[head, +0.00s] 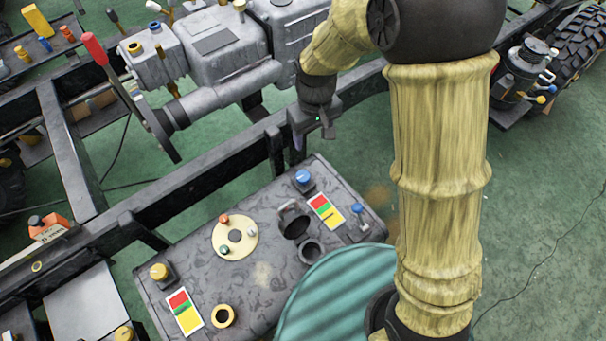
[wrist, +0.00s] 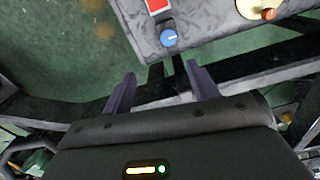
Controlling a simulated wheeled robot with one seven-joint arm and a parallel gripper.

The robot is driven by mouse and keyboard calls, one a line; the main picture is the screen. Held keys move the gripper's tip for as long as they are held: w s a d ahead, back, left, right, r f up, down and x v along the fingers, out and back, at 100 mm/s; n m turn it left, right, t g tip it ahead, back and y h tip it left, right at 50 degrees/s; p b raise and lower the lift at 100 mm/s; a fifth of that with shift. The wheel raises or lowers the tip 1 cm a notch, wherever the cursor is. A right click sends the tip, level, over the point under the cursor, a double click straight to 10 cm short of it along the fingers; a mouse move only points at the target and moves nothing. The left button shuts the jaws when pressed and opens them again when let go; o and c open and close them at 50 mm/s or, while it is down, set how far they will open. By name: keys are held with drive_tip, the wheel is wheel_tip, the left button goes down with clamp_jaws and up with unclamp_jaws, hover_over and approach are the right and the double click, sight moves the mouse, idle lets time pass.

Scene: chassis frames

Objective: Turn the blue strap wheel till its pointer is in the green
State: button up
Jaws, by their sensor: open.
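The blue strap wheel (head: 302,176) is a small blue knob on a dark block at the far edge of the mottled grey bench top. It also shows in the wrist view (wrist: 169,39), ahead of the fingers. Beside it lies a gauge card (head: 318,202) with red, green and yellow fields. A thin dark mark shows low on the card, near the yellow; I cannot tell its exact place. In the wrist view only the card's red end (wrist: 157,5) shows. My gripper (head: 311,138) is open and empty, above and beyond the wheel, apart from it. Both fingers show in the wrist view (wrist: 162,88).
A black chassis rail (head: 205,178) runs behind the bench, close under my gripper. The bench top also holds a hinged-lid cup (head: 294,221), a round cream plate (head: 222,246), a blue-topped lever (head: 358,209), a yellow knob (head: 158,271) and a second card (head: 190,321).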

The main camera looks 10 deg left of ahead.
drive_tip(key=shift+s+a+f+n, duration=0.1)
drive_tip(key=shift+a+f+n, duration=0.15)
drive_tip(key=shift+a, duration=0.35)
drive_tip(key=shift+s+a+f+n, duration=0.1)
drive_tip(key=shift+a+f+n, duration=0.1)
drive_tip(key=shift+a, duration=0.35)
drive_tip(key=shift+f, duration=0.1)
drive_tip(key=b, duration=0.2)
approach(303, 175)
wheel_tip(303, 175, down, 9)
drive_tip(key=shift+a+r, duration=0.1)
drive_tip(key=shift+r, duration=0.05)
drive_tip(key=c, duration=1)
